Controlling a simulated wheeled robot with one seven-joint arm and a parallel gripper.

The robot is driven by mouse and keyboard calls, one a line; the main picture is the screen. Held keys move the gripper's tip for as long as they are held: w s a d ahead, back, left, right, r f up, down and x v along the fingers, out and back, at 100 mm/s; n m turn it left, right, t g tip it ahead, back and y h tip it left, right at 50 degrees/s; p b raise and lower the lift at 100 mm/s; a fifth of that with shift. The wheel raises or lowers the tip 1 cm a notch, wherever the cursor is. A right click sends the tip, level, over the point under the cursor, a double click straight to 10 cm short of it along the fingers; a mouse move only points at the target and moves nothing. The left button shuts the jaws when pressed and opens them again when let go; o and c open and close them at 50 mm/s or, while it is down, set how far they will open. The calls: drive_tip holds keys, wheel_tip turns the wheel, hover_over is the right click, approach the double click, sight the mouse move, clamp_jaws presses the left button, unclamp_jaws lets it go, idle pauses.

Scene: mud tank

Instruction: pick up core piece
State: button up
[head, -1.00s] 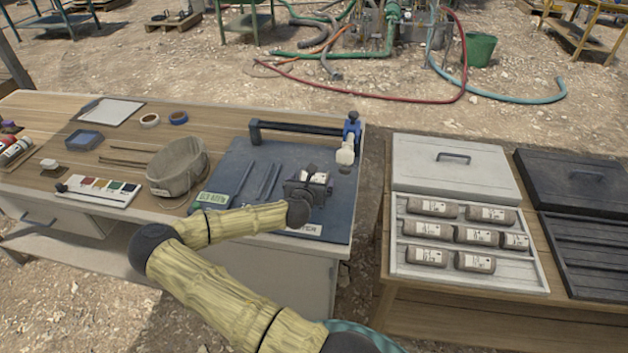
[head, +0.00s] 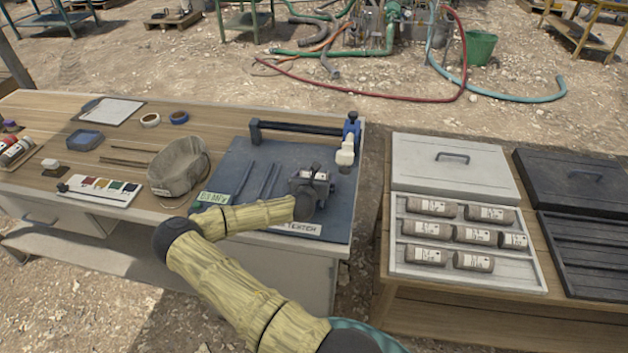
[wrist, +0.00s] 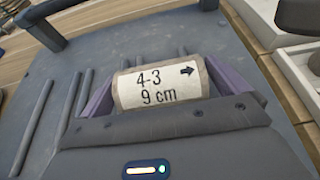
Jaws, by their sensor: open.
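The core piece (wrist: 160,84) is a short cylinder with a white label reading "4-3", "9 cm" and an arrow. It lies on the blue-grey mat (head: 238,158) on the bench. My gripper (wrist: 166,88) is open around it, with one purple finger at each end of the piece in the wrist view. I cannot tell whether the fingers touch it. In the head view my gripper (head: 310,184) is over the mat, and my arm hides most of the piece.
A blue-handled tool with a long dark bar (head: 300,128) stands at the mat's back edge. A canvas bag (head: 178,168) and colour chart (head: 98,190) lie left. A white tray (head: 398,262) on the right table holds several labelled cores, beside a black tray (head: 590,255).

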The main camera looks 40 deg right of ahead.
drive_tip(key=shift+c, duration=0.2)
drive_tip(key=c, duration=1.3)
drive_tip(key=shift+r, duration=0.1)
drive_tip(key=shift+c, duration=0.2)
wheel_tip(320, 180, up, 28)
